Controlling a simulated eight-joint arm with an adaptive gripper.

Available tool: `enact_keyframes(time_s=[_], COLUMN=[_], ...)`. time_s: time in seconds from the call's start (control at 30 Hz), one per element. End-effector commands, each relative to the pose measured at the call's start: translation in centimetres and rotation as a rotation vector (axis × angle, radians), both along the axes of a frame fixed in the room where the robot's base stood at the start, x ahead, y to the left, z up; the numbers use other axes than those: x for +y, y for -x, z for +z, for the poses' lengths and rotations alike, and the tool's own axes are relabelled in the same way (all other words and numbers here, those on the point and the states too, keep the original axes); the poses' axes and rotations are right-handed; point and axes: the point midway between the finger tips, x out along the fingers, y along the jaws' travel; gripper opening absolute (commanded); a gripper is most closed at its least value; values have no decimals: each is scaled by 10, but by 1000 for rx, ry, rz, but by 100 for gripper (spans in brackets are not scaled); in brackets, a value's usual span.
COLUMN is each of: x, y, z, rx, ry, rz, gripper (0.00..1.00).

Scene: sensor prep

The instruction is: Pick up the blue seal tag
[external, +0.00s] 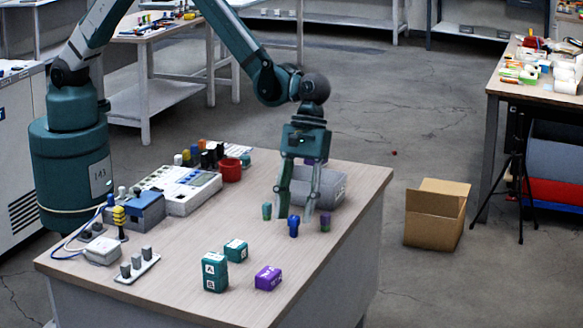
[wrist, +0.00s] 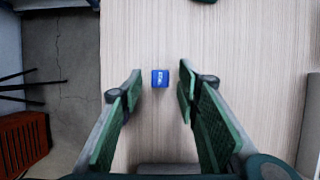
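The blue seal tag (external: 294,226) is a small upright blue piece on the wooden table, near its right edge. In the wrist view the blue tag (wrist: 160,78), with white lettering on top, sits between my fingertips with a gap on each side. My gripper (external: 294,212) points down over it, open and empty. The same gripper (wrist: 158,86) shows both green-padded fingers spread apart in the wrist view. How low the fingertips are beside the tag is hard to tell.
Teal blocks (external: 215,272) and a purple block (external: 268,278) are toward the front.

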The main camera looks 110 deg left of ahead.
Motion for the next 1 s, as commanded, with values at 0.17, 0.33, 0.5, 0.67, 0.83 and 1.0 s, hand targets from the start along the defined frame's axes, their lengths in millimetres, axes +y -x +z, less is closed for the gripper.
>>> enact_keyframes(time_s=[0.17, 0.33, 0.5, 0.67, 0.83, 1.0], x=[-7, -9, -10, -10, -10, -10], y=[0, 0, 0, 0, 0, 0], z=[-18, -24, -24, -24, -24, -24], rx=[0, 0, 0, 0, 0, 0], ry=[0, 0, 0, 0, 0, 0], rz=[0, 1, 1, 1, 1, 1], gripper=[33, 33, 33, 33, 33, 12])
